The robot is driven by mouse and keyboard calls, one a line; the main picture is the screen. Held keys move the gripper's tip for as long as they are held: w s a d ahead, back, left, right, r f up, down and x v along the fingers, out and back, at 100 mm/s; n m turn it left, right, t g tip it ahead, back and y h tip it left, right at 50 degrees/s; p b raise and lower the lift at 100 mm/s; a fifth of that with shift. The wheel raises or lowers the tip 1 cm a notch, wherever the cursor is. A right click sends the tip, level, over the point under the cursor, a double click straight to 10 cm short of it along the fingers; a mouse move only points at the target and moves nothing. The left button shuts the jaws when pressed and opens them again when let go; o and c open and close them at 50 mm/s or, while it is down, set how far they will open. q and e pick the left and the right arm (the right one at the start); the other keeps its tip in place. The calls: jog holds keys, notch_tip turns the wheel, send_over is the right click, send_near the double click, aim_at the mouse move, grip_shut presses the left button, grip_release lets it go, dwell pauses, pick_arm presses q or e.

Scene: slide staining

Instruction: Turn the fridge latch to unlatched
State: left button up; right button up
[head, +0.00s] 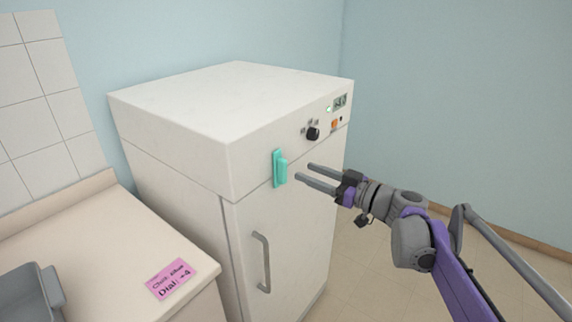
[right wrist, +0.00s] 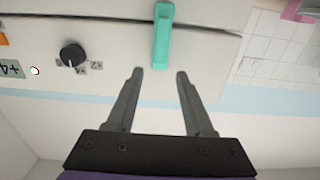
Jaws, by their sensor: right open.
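The teal fridge latch (head: 280,168) stands upright on the front of the white fridge (head: 180,180), near the seam between the upper panel and the door. In the right wrist view the latch (right wrist: 162,35) lies just beyond my fingertips, roughly centred between them. My right gripper (head: 304,171) is open and empty, just to the right of the latch and pointing at it. The right wrist view shows its two fingers (right wrist: 159,74) apart, with nothing between them. A gap seems to remain between fingertips and latch. My left gripper is not in view.
A grey door handle (head: 262,262) is below the latch. A black dial (head: 313,134) and a small display (head: 340,102) are on the upper panel. A counter (head: 100,245) at left carries a pink note (head: 171,279) and a grey bin (head: 30,295). Floor right of the fridge is clear.

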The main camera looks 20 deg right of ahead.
aim_at(286, 164)
jog(key=x, duration=0.7)
jog(key=shift+w, duration=0.1)
grip_shut()
